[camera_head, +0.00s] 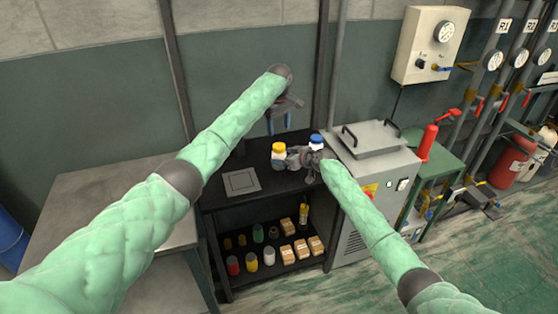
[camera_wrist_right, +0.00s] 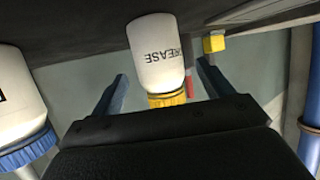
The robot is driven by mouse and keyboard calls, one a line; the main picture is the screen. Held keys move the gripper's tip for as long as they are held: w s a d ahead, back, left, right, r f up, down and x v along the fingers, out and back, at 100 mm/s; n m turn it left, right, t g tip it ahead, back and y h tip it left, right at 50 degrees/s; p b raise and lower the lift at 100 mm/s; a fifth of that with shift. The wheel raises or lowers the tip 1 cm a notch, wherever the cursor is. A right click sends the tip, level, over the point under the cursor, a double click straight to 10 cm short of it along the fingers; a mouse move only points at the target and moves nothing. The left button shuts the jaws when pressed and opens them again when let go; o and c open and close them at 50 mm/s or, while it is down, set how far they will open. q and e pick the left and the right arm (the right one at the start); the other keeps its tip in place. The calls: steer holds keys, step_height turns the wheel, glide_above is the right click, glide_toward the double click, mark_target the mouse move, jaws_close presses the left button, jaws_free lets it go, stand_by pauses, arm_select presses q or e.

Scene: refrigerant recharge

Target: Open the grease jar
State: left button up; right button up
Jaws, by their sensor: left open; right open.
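The grease jar (camera_head: 278,150) stands on the dark top of the shelf unit, its yellow lid showing and its body partly hidden by my right gripper (camera_head: 287,160). My left gripper (camera_head: 280,119) is open and empty above and behind the jar, fingers pointing down.
A white jar with a blue lid (camera_head: 316,140) stands to the right, close by; it also shows in the right wrist view (camera_wrist_right: 22,110). A flat grey plate (camera_head: 241,181) lies on the top at left. Bottles and boxes fill the lower shelf (camera_head: 262,278). A grey machine (camera_head: 372,150) stands right.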

mark_target(284, 156)
steer(key=shift+x, duration=1.7)
steer(key=shift+c, duration=0.2)
